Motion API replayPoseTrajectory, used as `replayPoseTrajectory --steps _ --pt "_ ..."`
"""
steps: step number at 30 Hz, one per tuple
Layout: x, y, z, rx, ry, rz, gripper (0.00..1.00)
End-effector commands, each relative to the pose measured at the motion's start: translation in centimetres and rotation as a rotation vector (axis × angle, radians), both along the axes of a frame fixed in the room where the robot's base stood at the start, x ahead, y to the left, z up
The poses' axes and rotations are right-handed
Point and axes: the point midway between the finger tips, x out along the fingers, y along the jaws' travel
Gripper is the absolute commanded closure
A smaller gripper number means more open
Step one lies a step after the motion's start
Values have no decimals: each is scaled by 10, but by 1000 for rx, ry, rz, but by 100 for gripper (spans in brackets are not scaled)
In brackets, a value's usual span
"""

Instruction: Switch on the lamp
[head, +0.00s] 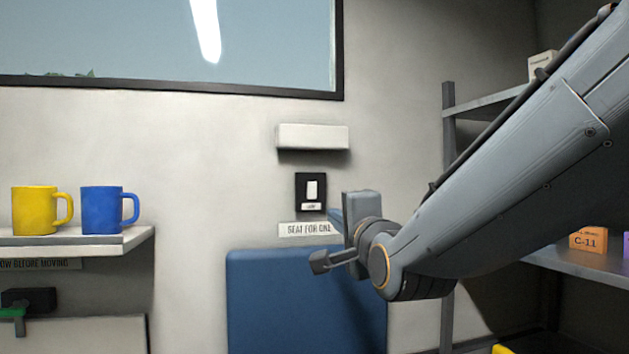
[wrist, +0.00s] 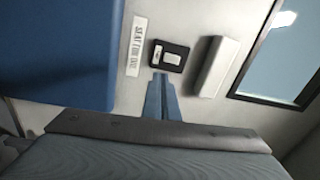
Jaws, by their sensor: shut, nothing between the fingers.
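The lamp (head: 312,136) is a white box fixed to the wall, and its face looks unlit. Below it is a black switch plate (head: 302,205) with a white rocker (head: 312,190). In the wrist view the switch plate (wrist: 160,60) and the lamp (wrist: 216,68) also show. My gripper (head: 334,214) is shut and empty, just below and right of the switch plate in the head view. In the wrist view its fingertips (wrist: 160,76) point at the plate's lower edge. I cannot tell whether they touch it.
A blue seat back (head: 280,300) is below the label "SEAT FOR ONE" (head: 306,229). A yellow mug (head: 34,211) and a blue mug (head: 101,211) stand on a shelf (head: 140,240) at left. Metal shelving (head: 447,200) stands at right, behind my arm. A window (head: 120,50) is above.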

Motion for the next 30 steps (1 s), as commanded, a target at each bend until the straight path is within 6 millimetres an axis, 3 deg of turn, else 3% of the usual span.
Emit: replayPoseTrajectory --steps 1,4,17,23,30 --pt "-4 4 17 47 -30 10 100" --pt "-8 6 34 105 -64 21 100" --pt "-5 7 36 114 -68 21 100" --pt "14 13 39 112 -65 22 100" --pt "48 22 46 112 -66 21 100"
